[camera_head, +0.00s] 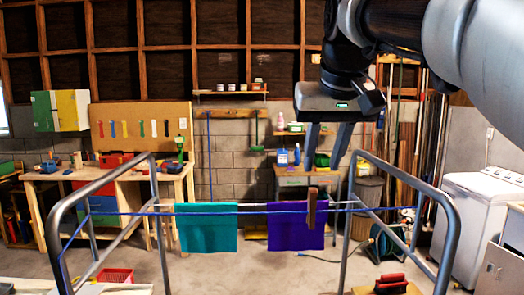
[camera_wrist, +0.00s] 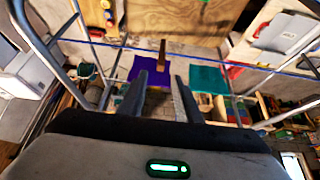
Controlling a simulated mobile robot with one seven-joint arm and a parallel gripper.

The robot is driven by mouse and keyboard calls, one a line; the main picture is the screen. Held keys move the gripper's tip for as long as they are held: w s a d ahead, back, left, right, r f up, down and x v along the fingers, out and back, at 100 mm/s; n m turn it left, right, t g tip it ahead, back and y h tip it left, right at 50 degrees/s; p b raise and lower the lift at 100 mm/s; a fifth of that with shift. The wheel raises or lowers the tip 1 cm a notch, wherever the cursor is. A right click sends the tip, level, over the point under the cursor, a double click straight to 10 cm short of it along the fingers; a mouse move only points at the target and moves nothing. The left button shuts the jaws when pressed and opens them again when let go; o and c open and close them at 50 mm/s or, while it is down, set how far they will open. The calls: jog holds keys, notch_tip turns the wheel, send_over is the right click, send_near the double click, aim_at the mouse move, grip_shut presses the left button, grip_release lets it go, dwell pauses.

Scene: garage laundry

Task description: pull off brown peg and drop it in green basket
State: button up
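The brown peg (camera_head: 311,208) stands upright on the blue line, at the purple cloth (camera_head: 291,229) toward its right edge. It also shows in the wrist view (camera_wrist: 161,47), beyond the fingertips and roughly in line with the gap between them. My gripper (camera_head: 321,165) is open and empty, pointing down, and appears above the peg in the head view. Its two fingers also show spread apart in the wrist view (camera_wrist: 160,77). I cannot make out a green basket for certain in either view.
The blue line (camera_head: 258,212) runs between grey tubular frames (camera_head: 452,240) at both sides. A teal cloth (camera_head: 207,229) hangs left of the purple one. A red basket (camera_head: 116,276) is low at the left. A white washing machine (camera_head: 472,220) stands at the right.

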aim_at(313, 189)
jog(key=shift+b+x, duration=2.5)
jog(key=shift+x, duration=2.95)
jog(key=shift+w+a, duration=0.1)
jog(key=shift+w, duration=0.05)
jog(key=shift+c, duration=0.2)
grip_shut()
jog(key=shift+r, duration=0.15)
jog(key=shift+r+p, duration=2.55)
jog(key=shift+r, duration=0.4)
jog(key=shift+f, duration=0.1)
